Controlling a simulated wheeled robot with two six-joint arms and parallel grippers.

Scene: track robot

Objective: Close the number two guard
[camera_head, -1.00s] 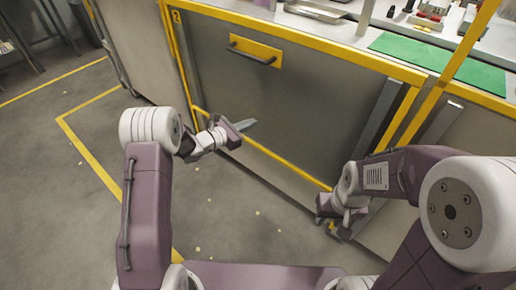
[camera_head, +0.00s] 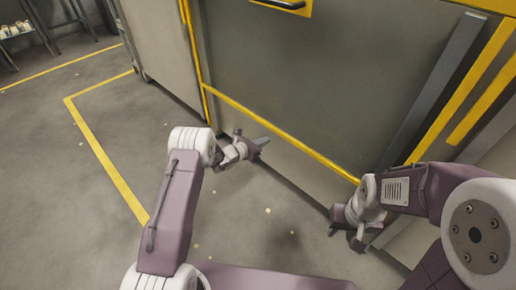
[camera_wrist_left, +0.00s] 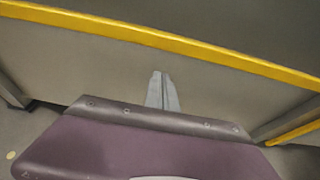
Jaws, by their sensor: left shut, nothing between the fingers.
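The guard is a large grey panel (camera_head: 320,80) in a yellow frame, filling the upper middle of the head view. Its dark bar handle (camera_head: 280,4) on a yellow plate is cut by the top edge. The number label is out of view now. My left gripper (camera_head: 262,141) is shut and empty, low in front of the panel near the yellow lower bar (camera_head: 275,132). In the left wrist view its fingers (camera_wrist_left: 162,92) lie together below that bar. My right gripper (camera_head: 345,228) hangs low by the frame's lower right corner; its fingers are unclear.
A grey rail (camera_head: 440,85) and yellow post (camera_head: 480,95) stand right of the panel. A grey cabinet side (camera_head: 160,50) is at left. Open grey floor (camera_head: 80,190) with a yellow line (camera_head: 105,165) lies left of my left arm.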

